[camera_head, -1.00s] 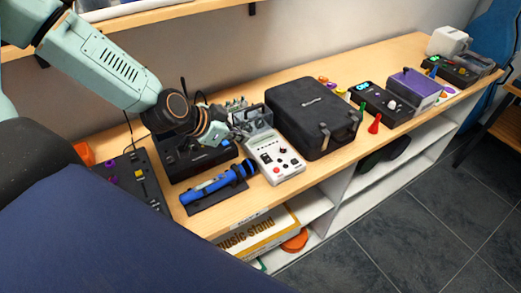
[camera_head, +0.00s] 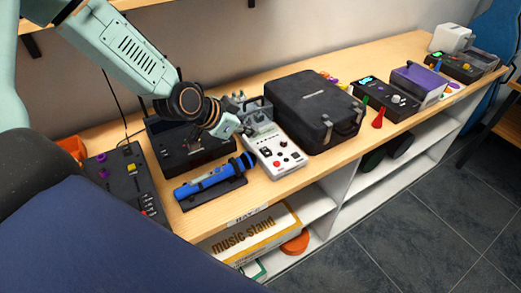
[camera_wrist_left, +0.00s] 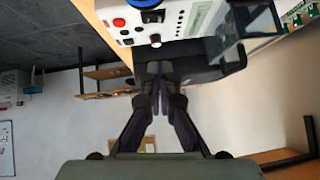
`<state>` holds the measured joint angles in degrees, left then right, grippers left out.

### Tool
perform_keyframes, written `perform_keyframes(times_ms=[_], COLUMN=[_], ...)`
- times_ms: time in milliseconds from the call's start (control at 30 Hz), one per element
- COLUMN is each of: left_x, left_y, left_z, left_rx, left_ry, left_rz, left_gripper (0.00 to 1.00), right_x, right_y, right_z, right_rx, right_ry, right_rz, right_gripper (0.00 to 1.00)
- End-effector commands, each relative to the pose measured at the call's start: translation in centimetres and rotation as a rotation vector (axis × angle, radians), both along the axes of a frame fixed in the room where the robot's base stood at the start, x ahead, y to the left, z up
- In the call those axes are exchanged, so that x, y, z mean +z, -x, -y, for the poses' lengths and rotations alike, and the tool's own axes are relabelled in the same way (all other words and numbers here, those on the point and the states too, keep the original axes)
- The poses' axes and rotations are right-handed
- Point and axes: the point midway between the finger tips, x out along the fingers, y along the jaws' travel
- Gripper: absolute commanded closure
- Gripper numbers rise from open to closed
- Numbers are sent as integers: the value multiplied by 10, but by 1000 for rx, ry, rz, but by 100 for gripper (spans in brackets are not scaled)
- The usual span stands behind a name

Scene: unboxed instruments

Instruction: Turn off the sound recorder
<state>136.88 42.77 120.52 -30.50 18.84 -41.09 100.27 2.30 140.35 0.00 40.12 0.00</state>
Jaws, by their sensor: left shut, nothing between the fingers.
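A white device with a red button, a black switch and a dark knob, which looks like the sound recorder (camera_head: 276,160), lies on the wooden shelf top. In the left wrist view its buttons and switch (camera_wrist_left: 152,16) show upside down at the top, with a grey-green display beside them. My left gripper (camera_head: 240,128) is shut and empty, above the far left part of the white device in the head view. In the left wrist view its fingertips (camera_wrist_left: 160,74) are below the device's knob; contact cannot be told. My right gripper is not in view.
A blue microphone-like tube (camera_head: 207,178) lies just left of the white device. A black case (camera_head: 312,108) stands close on its right. A clear-lidded box (camera_head: 256,110) is behind it, and a black mixer (camera_head: 128,183) is at the left. The front shelf edge is near.

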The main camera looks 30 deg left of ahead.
Motion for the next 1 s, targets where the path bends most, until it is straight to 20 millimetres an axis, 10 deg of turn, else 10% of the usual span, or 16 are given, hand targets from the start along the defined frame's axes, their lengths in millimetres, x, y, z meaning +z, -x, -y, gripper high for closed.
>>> perform_keyframes(times_ms=[1000], left_x=[-78], left_y=[-38], left_z=[12], left_rx=[-1], left_ry=[1], left_rz=[0], left_gripper=[100], right_x=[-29], right_y=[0], right_z=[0], right_rx=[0], right_ry=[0], right_rz=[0], right_gripper=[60])
